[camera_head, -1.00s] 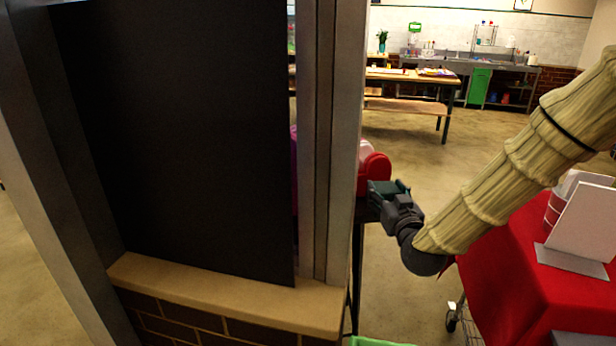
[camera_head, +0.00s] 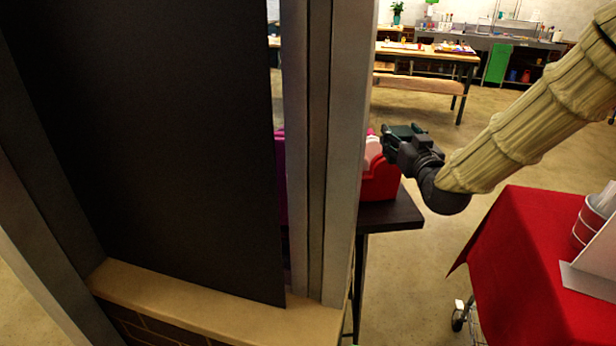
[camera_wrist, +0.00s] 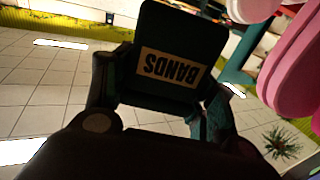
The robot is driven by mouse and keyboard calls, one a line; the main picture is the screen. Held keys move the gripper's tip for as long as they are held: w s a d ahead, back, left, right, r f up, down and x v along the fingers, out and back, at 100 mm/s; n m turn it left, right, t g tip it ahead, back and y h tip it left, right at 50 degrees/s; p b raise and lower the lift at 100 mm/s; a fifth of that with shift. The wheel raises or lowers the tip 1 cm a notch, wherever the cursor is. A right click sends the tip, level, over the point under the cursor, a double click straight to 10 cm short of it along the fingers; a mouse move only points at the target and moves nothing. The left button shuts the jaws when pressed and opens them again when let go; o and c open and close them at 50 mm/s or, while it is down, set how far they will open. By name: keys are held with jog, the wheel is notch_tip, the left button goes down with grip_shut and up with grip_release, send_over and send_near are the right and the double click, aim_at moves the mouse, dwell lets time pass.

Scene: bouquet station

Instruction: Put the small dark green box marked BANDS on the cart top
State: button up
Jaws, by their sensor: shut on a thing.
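The small dark green box marked BANDS (camera_wrist: 180,50) is between the fingers of my gripper (camera_wrist: 160,95) in the wrist view, its label upside down there. In the head view my gripper (camera_head: 392,145) is shut on the box (camera_head: 405,130) and holds it in the air, close to a red and pink object.
A grey post (camera_head: 345,150) and dark panel (camera_head: 150,150) fill the left. A red object (camera_head: 380,182) stands on a dark table (camera_head: 400,213) behind the post. A red-striped cup (camera_head: 588,222) and white card stand on the red cloth. Floor between table and cart is clear.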

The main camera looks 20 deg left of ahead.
jog(key=s+d+f+b, duration=0.2)
jog(key=s+f, duration=1)
jog(key=s, duration=0.2)
jog(key=w+p, duration=0.2)
jog(key=w, duration=0.3)
jog(key=w+p, duration=0.2)
jog(key=w, duration=0.3)
jog(key=w+d+f+p, duration=0.1)
jog(key=w+p, duration=0.1)
jog(key=w, duration=0.3)
jog(key=shift+w+d+f, duration=0.1)
jog(key=shift+w, duration=0.25)
jog(key=shift+f+p, duration=0.75)
jog(key=shift+f, duration=0.95)
jog(key=shift+f, duration=0.2)
jog(key=o, duration=1.1)
jog(key=shift+r, duration=0.1)
jog(key=shift+c, duration=0.2)
